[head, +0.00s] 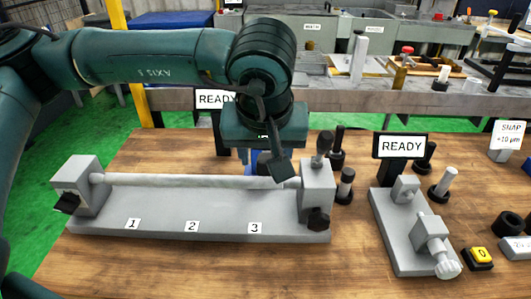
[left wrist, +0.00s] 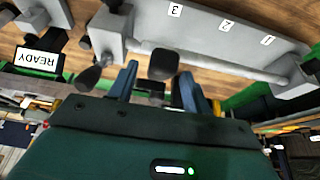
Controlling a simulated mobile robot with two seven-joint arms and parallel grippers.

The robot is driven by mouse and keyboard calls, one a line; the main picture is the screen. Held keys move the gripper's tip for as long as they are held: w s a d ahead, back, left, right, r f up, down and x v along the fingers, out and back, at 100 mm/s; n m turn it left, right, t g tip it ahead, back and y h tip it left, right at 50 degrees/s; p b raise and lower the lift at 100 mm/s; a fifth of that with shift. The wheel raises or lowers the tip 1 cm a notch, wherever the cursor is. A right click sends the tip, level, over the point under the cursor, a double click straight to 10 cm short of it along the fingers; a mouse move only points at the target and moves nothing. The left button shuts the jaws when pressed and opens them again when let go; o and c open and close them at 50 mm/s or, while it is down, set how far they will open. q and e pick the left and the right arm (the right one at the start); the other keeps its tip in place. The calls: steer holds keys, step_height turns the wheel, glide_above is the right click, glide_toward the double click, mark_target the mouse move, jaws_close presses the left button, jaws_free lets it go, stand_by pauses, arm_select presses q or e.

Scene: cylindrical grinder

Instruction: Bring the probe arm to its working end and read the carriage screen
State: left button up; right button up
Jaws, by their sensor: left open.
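A long grey bench fixture (head: 160,215) marked 1, 2 and 3 carries a pale round bar (head: 190,181) between two end blocks. A dark lever with a rounded end (head: 322,145) stands on the right end block; it also shows in the left wrist view (left wrist: 90,77). My left gripper (head: 258,160) points down behind the bar near that block. In the left wrist view its blue fingers (left wrist: 158,80) are apart, with a dark rounded piece (left wrist: 163,63) between or beyond them. I cannot tell whether this piece is the probe arm. A READY screen (head: 212,99) stands behind, partly hidden by my arm.
A smaller grey fixture (head: 405,240) stands at right with a second READY screen (head: 401,146). Dark-based posts (head: 445,185) stand near it. A yellow button marked 0 (head: 481,254) is at far right. The wooden table front (head: 200,270) is clear.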

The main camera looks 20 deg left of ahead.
arm_select(q)
steer(key=shift+w+a+f, duration=0.1)
steer(key=shift+w+f, duration=0.2)
steer(key=shift+f, duration=0.35)
steer(key=shift+c, duration=0.4)
jaws_close()
